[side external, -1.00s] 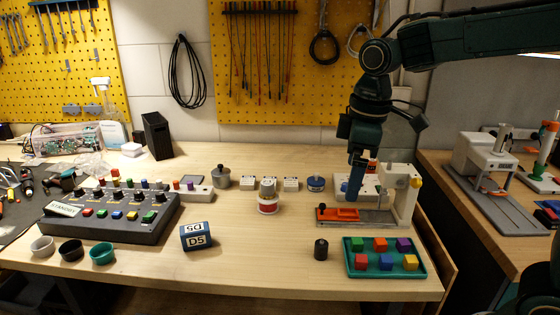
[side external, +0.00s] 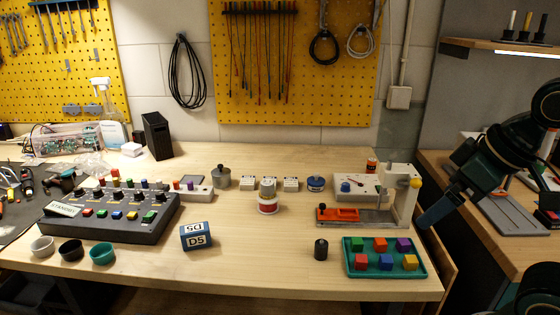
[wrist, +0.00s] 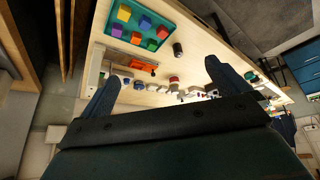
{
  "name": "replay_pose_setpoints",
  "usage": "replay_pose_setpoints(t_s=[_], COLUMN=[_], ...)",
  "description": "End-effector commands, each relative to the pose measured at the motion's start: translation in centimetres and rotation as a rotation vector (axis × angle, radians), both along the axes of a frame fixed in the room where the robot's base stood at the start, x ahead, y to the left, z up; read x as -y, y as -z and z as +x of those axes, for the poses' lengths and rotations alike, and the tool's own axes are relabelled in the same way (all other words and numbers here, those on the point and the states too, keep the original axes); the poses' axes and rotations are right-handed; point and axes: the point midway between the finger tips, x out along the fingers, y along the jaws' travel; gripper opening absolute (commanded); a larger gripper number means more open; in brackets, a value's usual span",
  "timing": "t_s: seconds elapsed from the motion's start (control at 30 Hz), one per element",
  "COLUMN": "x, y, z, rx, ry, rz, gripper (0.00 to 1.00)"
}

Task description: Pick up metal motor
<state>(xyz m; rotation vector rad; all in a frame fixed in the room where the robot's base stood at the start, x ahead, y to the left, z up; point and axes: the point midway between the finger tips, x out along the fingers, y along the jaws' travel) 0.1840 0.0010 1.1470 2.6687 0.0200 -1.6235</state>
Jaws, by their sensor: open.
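No object is plainly marked as the metal motor. A silver-topped cylinder with a red and white lower part (side external: 268,197) stands upright mid-table. A grey metal cylinder with a narrow top (side external: 221,178) stands behind it to the left. A small black cylinder (side external: 321,249) stands near the front, left of the green tray. I cannot tell which one is the motor. My gripper (wrist: 161,69) is open, with nothing between its fingers. In the side view my gripper (side external: 437,210) is off the table's right edge, apart from all three cylinders.
A green tray (side external: 350,268) of coloured blocks sits at the front right. Behind it stands a fixture with an orange part (side external: 338,214) and a white upright (side external: 400,195). A button console (side external: 110,218) fills the left. A blue D5 block (side external: 196,236) lies mid-front, with clear table around it.

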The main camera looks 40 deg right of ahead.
Motion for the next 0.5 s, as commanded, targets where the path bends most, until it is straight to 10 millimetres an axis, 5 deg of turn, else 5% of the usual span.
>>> replay_pose_setpoints(t_s=[0.37, 0.5], x=[0.07, 0.07], y=[0.3, 0.28], z=[-0.54, -0.53], rx=[0.014, 0.014], ry=[0.022, 0.021], rz=[0.01, 0.009], gripper=[1.0, 0.74])
